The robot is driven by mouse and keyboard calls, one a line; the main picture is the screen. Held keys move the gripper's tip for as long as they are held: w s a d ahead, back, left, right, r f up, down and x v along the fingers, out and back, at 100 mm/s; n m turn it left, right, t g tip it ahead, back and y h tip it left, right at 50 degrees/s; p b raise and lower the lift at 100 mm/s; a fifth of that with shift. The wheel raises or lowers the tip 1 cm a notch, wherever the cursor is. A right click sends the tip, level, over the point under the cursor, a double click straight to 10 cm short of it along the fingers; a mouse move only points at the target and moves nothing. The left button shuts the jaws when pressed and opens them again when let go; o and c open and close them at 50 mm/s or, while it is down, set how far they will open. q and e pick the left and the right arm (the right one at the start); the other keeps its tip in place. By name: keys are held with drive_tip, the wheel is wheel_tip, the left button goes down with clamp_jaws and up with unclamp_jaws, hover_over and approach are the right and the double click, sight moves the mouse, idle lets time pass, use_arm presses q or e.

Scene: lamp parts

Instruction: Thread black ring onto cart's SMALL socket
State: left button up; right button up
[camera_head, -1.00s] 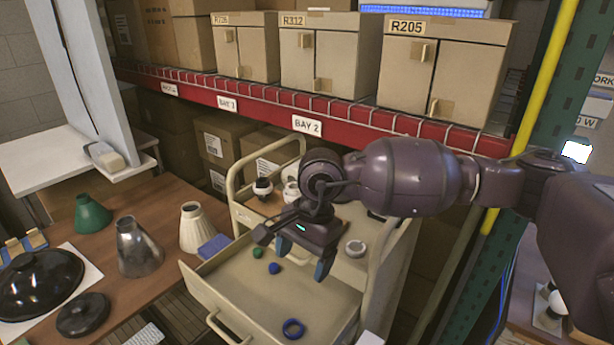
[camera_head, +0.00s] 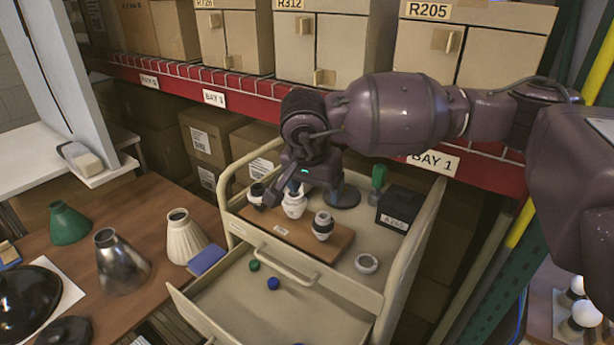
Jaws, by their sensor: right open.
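The cart (camera_head: 385,290) stands in the middle with a brown board (camera_head: 262,229) on its top. On the board are a socket with a dark collar (camera_head: 256,194), a white socket (camera_head: 294,204) and a black-and-white socket (camera_head: 322,227). I cannot tell which is the small socket, or whether a dark band is a separate black ring. A black disc (camera_head: 346,201) lies behind the board. My right gripper (camera_head: 314,188) is open above the back of the board, close to the white socket and the disc. Nothing shows held between its fingers. My left gripper is out of view.
The cart's drawer (camera_head: 235,307) is open, with a green cap (camera_head: 254,265) and a blue cap (camera_head: 273,283). A white ring (camera_head: 366,263), a black box (camera_head: 397,208) and a green item (camera_head: 378,177) stand on the cart top. Lampshades (camera_head: 186,237) crowd the left table.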

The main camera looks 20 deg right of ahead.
sight(322, 218)
drive_tip(key=x, duration=0.6)
drive_tip(key=p+x, duration=0.1)
drive_tip(key=x, duration=0.2)
drive_tip(key=shift+s+d+f, duration=0.1)
drive_tip(key=shift+s, duration=0.2)
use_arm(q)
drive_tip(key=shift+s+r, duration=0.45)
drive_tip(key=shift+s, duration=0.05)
use_arm(e)
drive_tip(key=shift+w+d+f, duration=0.15)
drive_tip(key=shift+f, duration=0.45)
